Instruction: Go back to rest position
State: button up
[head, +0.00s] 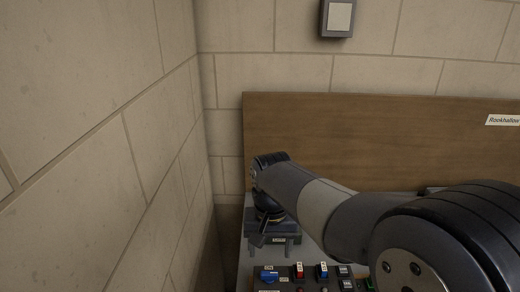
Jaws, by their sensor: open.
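My arm reaches in from the lower right in the head view, and its wrist bends downward near the left end of the bench. My gripper (272,246) hangs below the wrist, pointing down, open, with nothing seen between its fingers. Its fingertips are small and partly hard to make out against the grey surface behind them. It is above and behind the left part of a dark control panel (284,286).
The panel carries a blue part (268,275), a red switch (299,270), a blue switch (322,271) and dark labelled parts. A wooden backboard (370,135) stands behind the bench. A block wall (95,140) is close on the left. A grey wall box (338,18) hangs above.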

aim_at(269, 273)
notch_tip(269, 273, down, 8)
jog(key=shift+f, duration=0.25)
jog(key=shift+n, duration=0.3)
